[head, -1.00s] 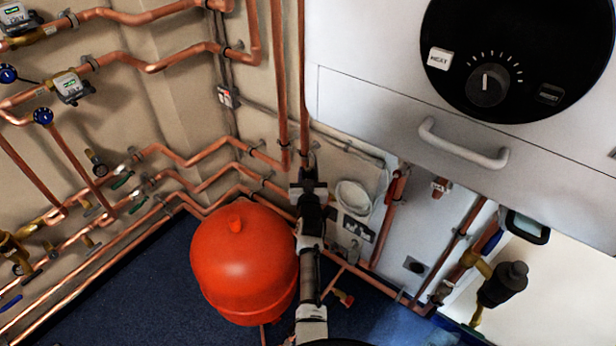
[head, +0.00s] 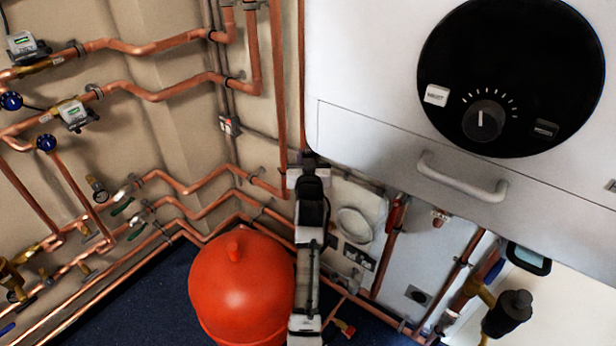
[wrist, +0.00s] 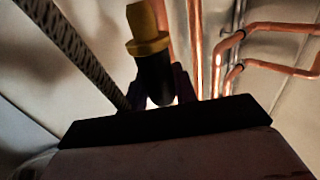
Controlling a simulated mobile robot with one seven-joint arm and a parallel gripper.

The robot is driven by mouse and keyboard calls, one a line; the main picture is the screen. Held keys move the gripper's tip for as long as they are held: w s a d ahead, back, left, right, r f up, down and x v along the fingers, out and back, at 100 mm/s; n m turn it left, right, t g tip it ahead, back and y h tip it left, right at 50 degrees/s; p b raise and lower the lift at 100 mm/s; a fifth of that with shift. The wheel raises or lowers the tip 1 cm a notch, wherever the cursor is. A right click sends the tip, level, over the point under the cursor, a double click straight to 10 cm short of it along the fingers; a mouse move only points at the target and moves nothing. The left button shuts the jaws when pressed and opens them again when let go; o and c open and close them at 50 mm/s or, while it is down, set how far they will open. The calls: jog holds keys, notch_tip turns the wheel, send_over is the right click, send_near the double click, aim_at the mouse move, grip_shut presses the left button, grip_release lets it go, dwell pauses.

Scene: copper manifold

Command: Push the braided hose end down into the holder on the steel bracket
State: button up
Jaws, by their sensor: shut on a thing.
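My gripper (wrist: 161,90) shows in the wrist view with its two dark fingers closed on a black sleeve topped by a brass-coloured fitting (wrist: 148,28), which looks like the hose end. The braided hose (wrist: 78,52) runs from the upper left down to beside the left finger, where its lower part is hidden. In the head view my gripper (head: 308,165) is by the wall, at the lower left corner of the white boiler. The hose end is too small or hidden to make out there. I cannot make out the steel bracket or its holder in either view.
The white boiler (head: 370,140) hangs close on the right of my gripper. Copper pipes (head: 277,90) rise just to its left. A red tank (head: 240,285) stands below left, next to my arm. Grey and white fittings (head: 360,215) are on the wall to the right.

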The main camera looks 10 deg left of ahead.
jog(key=shift+r, duration=1)
jog(key=shift+r, duration=0.1)
jog(key=shift+r+p, duration=1.5)
jog(key=shift+r, duration=0.7)
jog(key=shift+f, duration=0.1)
